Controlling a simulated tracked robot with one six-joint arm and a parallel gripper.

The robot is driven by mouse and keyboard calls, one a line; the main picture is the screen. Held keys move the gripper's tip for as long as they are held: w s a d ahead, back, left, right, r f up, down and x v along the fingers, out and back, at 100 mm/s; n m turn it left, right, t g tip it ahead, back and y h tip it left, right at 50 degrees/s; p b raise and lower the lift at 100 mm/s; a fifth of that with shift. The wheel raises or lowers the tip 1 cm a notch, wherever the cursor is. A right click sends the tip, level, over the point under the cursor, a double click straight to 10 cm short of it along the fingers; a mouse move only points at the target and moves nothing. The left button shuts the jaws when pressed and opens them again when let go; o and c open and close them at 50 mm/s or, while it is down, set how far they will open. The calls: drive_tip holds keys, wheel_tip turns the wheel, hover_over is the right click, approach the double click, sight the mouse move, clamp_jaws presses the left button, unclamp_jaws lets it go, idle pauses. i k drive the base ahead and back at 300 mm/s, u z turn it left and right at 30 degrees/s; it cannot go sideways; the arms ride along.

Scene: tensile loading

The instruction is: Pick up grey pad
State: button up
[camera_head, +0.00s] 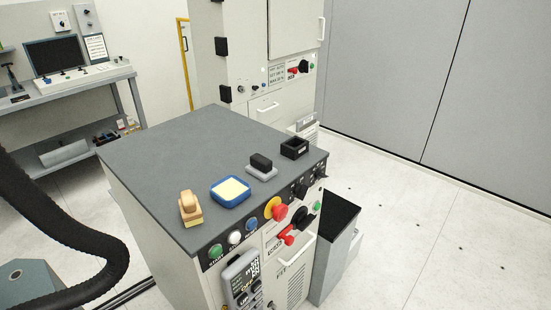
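A light grey pad (263,174) with a black block (261,161) on top sits on the dark grey top of a cabinet (165,150), near its front edge.
A tan block with a knob (190,208) stands at the front left corner. Buttons and red knobs (279,212) stick out of the cabinet front. A taller white machine (240,60) stands behind. A dark-topped bin (335,218) is at the right. The cabinet top's back left is clear.

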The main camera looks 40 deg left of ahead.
sight(261, 167)
drive_tip(key=i, duration=2.4)
drive_tip(key=u, duration=2.85)
